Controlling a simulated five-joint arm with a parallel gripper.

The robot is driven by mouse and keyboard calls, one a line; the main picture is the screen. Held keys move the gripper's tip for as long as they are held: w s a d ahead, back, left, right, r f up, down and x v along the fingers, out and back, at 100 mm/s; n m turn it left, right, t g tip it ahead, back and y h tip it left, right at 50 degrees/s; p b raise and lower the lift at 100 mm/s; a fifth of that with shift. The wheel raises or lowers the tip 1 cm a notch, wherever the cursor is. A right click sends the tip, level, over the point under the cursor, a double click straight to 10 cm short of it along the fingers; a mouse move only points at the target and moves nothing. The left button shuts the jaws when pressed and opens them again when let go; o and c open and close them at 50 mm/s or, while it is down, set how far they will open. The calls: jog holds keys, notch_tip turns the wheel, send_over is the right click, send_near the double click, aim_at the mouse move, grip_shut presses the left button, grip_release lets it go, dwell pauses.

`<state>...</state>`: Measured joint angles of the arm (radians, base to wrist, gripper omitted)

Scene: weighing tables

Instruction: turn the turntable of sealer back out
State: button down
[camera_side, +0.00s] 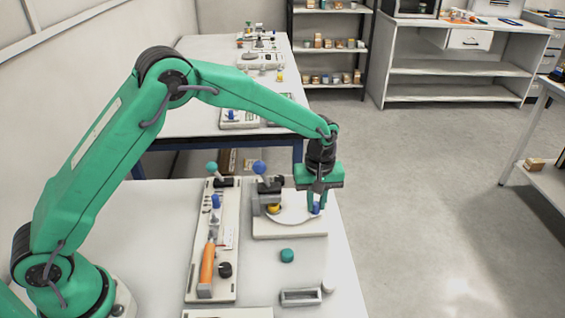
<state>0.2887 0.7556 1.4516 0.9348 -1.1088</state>
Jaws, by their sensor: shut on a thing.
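The sealer (290,229) is a pale square base near the table's right edge, with a dark grey upright part at its back left and a blue ball-topped lever (260,168). Its turntable (290,214) is a flat white disc. A small yellow piece (273,208) shows at the disc's left side, by the grey part. My gripper (315,203) points down over the disc's right side and is shut on a small blue upright peg (316,209) there. The fingers hide part of the peg and of the disc's right rim.
A long pale board (228,285) with an orange-handled tool (207,265), a black knob and a teal ball-topped lever lies left of the sealer. A teal piece (287,255) and a small open tray (300,297) lie in front. The floor to the right is free.

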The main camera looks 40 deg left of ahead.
aim_at(305, 193)
jog(key=shift+w+a+n, duration=0.3)
jog(key=shift+w+n, duration=0.25)
jog(key=shift+n, duration=0.4)
jog(key=shift+w+a+n, duration=0.3)
jog(key=shift+w+n, duration=0.25)
jog(key=shift+n, duration=0.4)
jog(key=shift+w+a+n, duration=0.35)
jog(key=shift+a+n, duration=0.05)
jog(key=shift+n, duration=0.45)
jog(key=shift+w+a+n, duration=0.35)
jog(key=shift+a+n, duration=0.05)
jog(key=shift+n, duration=0.45)
jog(key=shift+w+a+n, duration=0.25)
jog(key=shift+a+n, duration=0.2)
jog(key=shift+n, duration=0.4)
jog(key=shift+w+a+n, duration=0.2)
jog(key=shift+a+n, duration=0.25)
jog(key=shift+n, duration=0.4)
jog(key=shift+w+a+n, duration=0.15)
jog(key=shift+a+n, duration=0.9)
jog(key=shift+n, duration=0.65)
jog(key=shift+a, duration=0.1)
jog(key=c, duration=1.3)
grip_release()
jog(key=shift+c, duration=0.2)
jog(key=shift+r, duration=0.2)
